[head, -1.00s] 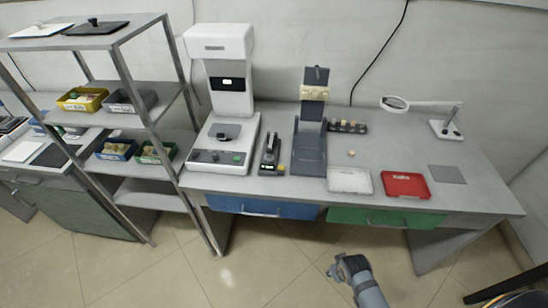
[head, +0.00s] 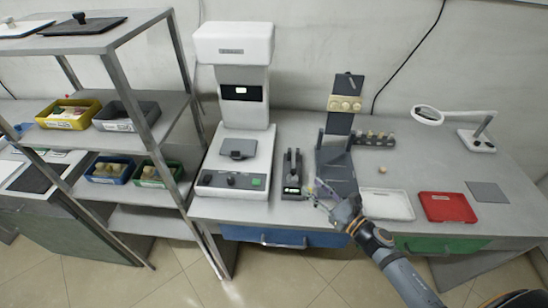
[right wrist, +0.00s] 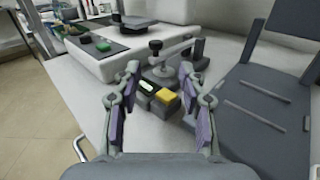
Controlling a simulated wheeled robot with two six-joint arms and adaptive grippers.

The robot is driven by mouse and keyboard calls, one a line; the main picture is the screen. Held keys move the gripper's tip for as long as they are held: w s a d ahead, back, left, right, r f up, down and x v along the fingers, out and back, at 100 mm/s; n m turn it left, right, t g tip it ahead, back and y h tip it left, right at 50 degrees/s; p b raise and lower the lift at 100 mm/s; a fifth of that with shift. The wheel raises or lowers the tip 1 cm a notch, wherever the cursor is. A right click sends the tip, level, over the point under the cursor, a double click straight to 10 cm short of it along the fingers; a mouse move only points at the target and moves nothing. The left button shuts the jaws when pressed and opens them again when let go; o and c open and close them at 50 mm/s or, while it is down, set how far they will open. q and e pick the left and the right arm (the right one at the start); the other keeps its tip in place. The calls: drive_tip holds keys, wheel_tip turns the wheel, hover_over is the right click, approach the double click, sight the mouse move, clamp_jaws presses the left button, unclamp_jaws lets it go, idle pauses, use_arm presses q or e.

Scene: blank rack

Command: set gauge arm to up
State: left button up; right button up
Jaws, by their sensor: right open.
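The gauge (head: 292,178) is a small dark device at the front of the table, between the white machine and the grey stand. In the right wrist view the gauge (right wrist: 160,99) shows a lit display and a yellow button. Its grey arm (right wrist: 176,51) has a black knob (right wrist: 155,46) at the left end and lies roughly level, slightly slanted, above the base. My right gripper (head: 318,192) is open and empty, in front of the gauge and slightly right. In the wrist view its fingers (right wrist: 161,82) frame the gauge, apparently without touching it. My left gripper is out of view.
The white machine (head: 236,165) stands left of the gauge and the grey stand (head: 337,170) close on its right. A white tray (head: 386,204), a red tray (head: 447,207) and a magnifier lamp (head: 428,115) are farther right. A shelf rack (head: 150,110) is at left.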

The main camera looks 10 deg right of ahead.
sight(293, 170)
drive_tip(key=shift+w+a+f+n, duration=0.1)
drive_tip(key=shift+w+a+n, duration=0.15)
drive_tip(key=shift+a+n, duration=0.15)
drive_tip(key=shift+s+d+r+p, duration=0.3)
drive_tip(key=shift+s+d+r, duration=0.15)
drive_tip(key=shift+s+r, duration=0.15)
drive_tip(key=x, duration=0.1)
drive_tip(key=p+x, duration=0.1)
drive_tip(key=shift+w+a+r+p, duration=0.25)
drive_tip(key=shift+w+a+p, duration=0.05)
drive_tip(key=x, duration=0.3)
drive_tip(key=p+x, duration=0.1)
drive_tip(key=shift+w+a+f, duration=0.2)
drive_tip(key=shift+f, duration=0.1)
drive_tip(key=shift+x, duration=1)
drive_tip(key=shift+w+f+p, duration=0.1)
drive_tip(key=shift+w+p, duration=0.05)
drive_tip(key=shift+p, duration=0.15)
drive_tip(key=shift+w+a+f, duration=0.1)
drive_tip(key=shift+w+a, duration=0.05)
drive_tip(key=shift+c, duration=0.8)
drive_tip(key=c, duration=0.7)
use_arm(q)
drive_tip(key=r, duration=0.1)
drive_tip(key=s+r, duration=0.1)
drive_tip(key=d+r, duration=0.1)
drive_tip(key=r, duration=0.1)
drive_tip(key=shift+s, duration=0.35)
use_arm(e)
clamp_jaws()
